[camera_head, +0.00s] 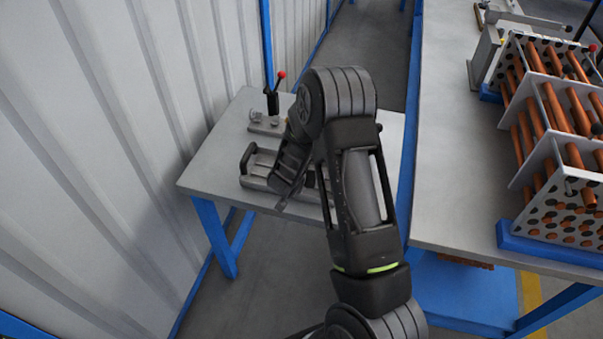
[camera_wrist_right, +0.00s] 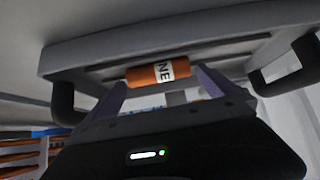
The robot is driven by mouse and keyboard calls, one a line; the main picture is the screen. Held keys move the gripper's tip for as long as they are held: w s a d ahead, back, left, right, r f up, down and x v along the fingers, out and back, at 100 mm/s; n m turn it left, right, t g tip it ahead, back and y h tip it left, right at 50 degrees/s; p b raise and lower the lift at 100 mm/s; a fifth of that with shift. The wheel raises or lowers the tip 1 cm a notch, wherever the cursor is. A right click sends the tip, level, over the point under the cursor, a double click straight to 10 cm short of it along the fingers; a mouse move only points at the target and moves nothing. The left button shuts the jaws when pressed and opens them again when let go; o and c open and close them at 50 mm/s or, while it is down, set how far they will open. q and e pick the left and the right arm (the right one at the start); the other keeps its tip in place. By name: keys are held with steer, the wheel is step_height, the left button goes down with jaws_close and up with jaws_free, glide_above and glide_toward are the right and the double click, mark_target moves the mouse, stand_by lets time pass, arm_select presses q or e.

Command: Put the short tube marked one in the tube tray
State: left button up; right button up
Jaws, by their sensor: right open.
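The short tube (camera_wrist_right: 158,73) is orange with a white label whose visible letters read "NE". In the right wrist view it lies between the two fingertips of my right gripper (camera_wrist_right: 161,80), which is open. The tube is at the grey tube tray (camera_wrist_right: 100,57); I cannot tell whether it rests fully in its slot. The tray, with dark handles at its ends, also shows in the head view (camera_head: 257,180) on a small table, partly covered by my right arm. The tube is hidden in the head view. My left gripper is not in view.
The small grey table (camera_head: 215,170) stands beside a corrugated wall (camera_head: 110,130). A fixture with a red-knobbed lever (camera_head: 272,100) stands behind the tray. On the right, a long workbench (camera_head: 455,190) holds a rack (camera_head: 515,120) full of orange tubes.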

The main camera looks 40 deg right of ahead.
steer(key=shift+r, duration=0.15)
steer(key=v, duration=1.2)
steer(key=shift+p, duration=0.35)
steer(key=s+a+f+n+g+y, duration=0.1)
steer(key=s+a+f+n+y, duration=0.2)
steer(key=a+f, duration=0.55)
steer(key=s+a+f+n+y, duration=0.35)
steer(key=a+f, duration=0.35)
steer(key=a, duration=0.3)
steer(key=s+a+f+n+g+y, duration=0.1)
steer(key=s+a+f+g+y, duration=0.1)
steer(key=s+a, duration=0.4)
steer(key=s+a+f+n+g+y, duration=0.1)
steer(key=s+a+f+g+y, duration=0.1)
steer(key=s+a, duration=0.5)
steer(key=shift+s, duration=0.65)
steer(key=shift+d+y, duration=0.15)
steer(key=shift+y, duration=0.1)
